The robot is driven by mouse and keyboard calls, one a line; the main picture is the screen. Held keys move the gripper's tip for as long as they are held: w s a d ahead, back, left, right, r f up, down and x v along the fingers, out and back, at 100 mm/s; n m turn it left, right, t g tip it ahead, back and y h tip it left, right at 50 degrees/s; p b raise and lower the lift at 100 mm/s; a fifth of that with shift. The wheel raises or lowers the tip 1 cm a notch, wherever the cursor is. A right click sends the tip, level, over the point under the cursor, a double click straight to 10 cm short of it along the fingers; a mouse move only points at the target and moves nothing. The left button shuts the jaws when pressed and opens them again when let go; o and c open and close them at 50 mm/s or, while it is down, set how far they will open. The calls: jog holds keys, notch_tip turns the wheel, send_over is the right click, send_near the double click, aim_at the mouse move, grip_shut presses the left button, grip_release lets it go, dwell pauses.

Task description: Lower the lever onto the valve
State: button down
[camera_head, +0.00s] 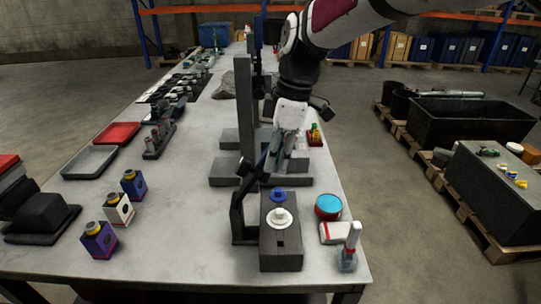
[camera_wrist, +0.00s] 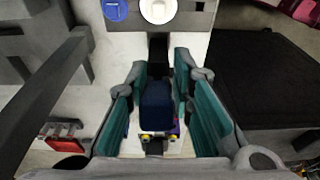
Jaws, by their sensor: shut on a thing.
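The valve stand is a dark grey block (camera_head: 281,246) near the table's front edge. A white round part (camera_head: 280,218) and a blue round part (camera_head: 278,195) sit on its top; I cannot tell which is the valve. The black lever (camera_head: 237,212) stands raised and tilted at the block's left side, its upper end close to my gripper. My gripper (camera_head: 283,166) is behind and above the block. In the wrist view, its teal-padded fingers (camera_wrist: 157,108) are either side of a dark navy piece (camera_wrist: 157,100), seemingly the lever's handle. The grip contact is hard to see.
A tall grey post (camera_head: 245,105) with grey base blocks stands just behind and left of my gripper. A cyan-topped can (camera_head: 328,206) and a clear bottle (camera_head: 348,258) are right of the block. The table between is clear.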

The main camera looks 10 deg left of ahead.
jog(key=w+d+f+g+y+b, duration=0.1)
jog(key=d+f+y+b, duration=0.2)
jog(key=b, duration=0.8)
jog(key=w+d+f+g+y+b, duration=0.1)
jog(key=d+f+y+b, duration=0.3)
jog(key=f+y+b, duration=0.4)
notch_tip(320, 180, down, 4)
jog(key=b, duration=0.4)
jog(key=shift+w, duration=0.15)
jog(key=shift+g, duration=0.3)
jog(key=c, duration=1.5)
grip_release()
jog(key=v, duration=1.2)
jog(key=shift+d+f, duration=0.1)
jog(key=shift+f, duration=0.15)
